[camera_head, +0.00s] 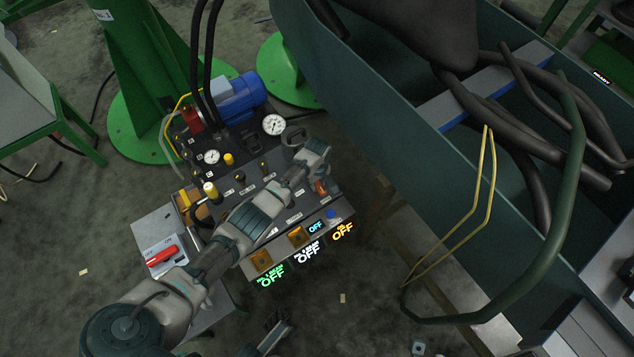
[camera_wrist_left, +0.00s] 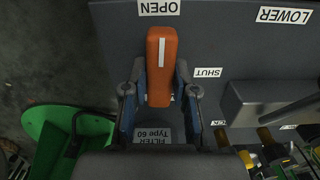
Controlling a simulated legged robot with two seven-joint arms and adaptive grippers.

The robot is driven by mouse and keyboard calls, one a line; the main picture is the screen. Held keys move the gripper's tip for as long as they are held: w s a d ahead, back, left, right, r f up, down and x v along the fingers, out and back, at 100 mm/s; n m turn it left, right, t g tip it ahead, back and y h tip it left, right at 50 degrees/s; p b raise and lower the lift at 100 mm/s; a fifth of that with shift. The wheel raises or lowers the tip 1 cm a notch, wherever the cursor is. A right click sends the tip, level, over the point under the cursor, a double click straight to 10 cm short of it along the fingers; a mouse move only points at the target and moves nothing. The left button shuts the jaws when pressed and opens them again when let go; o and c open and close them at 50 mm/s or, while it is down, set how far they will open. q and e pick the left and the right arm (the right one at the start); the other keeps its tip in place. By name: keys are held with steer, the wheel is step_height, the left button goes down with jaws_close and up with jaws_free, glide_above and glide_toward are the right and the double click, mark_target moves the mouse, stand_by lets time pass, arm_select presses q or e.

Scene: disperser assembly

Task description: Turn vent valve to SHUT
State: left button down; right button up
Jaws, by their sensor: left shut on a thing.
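The vent valve handle (camera_wrist_left: 161,60) is an orange lever with a white line in the left wrist view. Its line points at the OPEN label (camera_wrist_left: 160,8); the SHUT label (camera_wrist_left: 208,72) is to its right. My left gripper (camera_wrist_left: 160,80) is shut on the handle, with one finger along each side. In the head view the left gripper (camera_head: 318,176) is at the right end of the panel, and an orange bit of the handle (camera_head: 320,187) shows beside it. My right gripper (camera_head: 275,328) shows in part at the bottom, low and apart from the panel; its jaw state is unclear.
The control panel (camera_head: 240,190) carries gauges, small levers and lit OFF displays (camera_head: 308,252). A grey block (camera_wrist_left: 270,100) under the LOWER label stands right of the valve. A dark green tank (camera_head: 375,95) with hoses is to the right. A box with a red switch (camera_head: 161,255) is at left.

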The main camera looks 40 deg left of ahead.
arm_select(q)
steer(key=m, duration=0.2)
steer(key=shift+w+d+r+m, duration=0.1)
steer(key=shift+w+d+m, duration=0.05)
steer(key=shift+d+m, duration=0.25)
steer(key=m, duration=0.5)
steer(key=shift+m, duration=0.3)
steer(key=m, duration=0.4)
steer(key=shift+a, duration=0.1)
steer(key=shift+m, duration=2.4)
steer(key=shift+a, duration=0.1)
steer(key=c, duration=0.9)
jaws_free()
steer(key=shift+a, duration=0.1)
